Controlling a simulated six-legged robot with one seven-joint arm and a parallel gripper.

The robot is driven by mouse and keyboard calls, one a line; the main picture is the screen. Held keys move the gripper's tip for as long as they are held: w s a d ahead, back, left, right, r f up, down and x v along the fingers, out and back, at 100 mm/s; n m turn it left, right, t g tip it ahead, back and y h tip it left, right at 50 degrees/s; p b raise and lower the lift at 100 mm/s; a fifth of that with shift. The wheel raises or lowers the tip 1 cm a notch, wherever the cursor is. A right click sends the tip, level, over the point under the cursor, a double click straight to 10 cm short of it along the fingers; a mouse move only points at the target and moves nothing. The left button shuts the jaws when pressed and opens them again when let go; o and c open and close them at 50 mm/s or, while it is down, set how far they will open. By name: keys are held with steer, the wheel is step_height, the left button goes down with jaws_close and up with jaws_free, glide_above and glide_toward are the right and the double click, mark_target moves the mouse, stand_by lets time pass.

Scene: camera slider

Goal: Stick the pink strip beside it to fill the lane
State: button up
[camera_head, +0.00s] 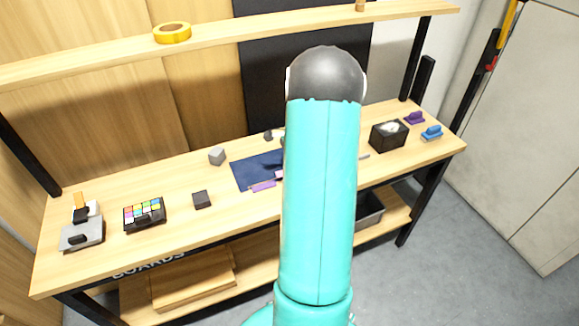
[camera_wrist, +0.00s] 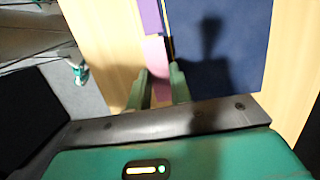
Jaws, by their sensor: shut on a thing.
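My gripper (camera_wrist: 159,72) is shut on the pink strip (camera_wrist: 156,52) in the wrist view, one finger on each side of it. The purple strip (camera_wrist: 150,14) lies just beyond the pink strip's far end, along the blue mat's (camera_wrist: 222,50) edge. A thin dark line runs between the pink strip and the mat. In the head view the purple strip (camera_head: 263,186) and a bit of the pink strip (camera_head: 279,175) show at the front of the mat (camera_head: 243,174). My arm hides the gripper there. I cannot tell whether the pink strip touches the table.
On the bench (camera_head: 110,255) stand a tray of coloured tiles (camera_head: 144,212), a dark block (camera_head: 201,200), a grey cube (camera_head: 217,156) and a black box (camera_head: 388,136). A purple tool (camera_head: 414,118) and a blue tool (camera_head: 432,132) lie at the right. A shelf (camera_head: 230,38) spans above.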

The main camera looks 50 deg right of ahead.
steer(key=shift+f, duration=0.15)
steer(key=shift+f, duration=1.05)
steer(key=shift+f, duration=0.2)
stand_by(0.4)
stand_by(0.7)
steer(key=o, duration=1)
steer(key=shift+c, duration=0.2)
steer(key=shift+r, duration=0.1)
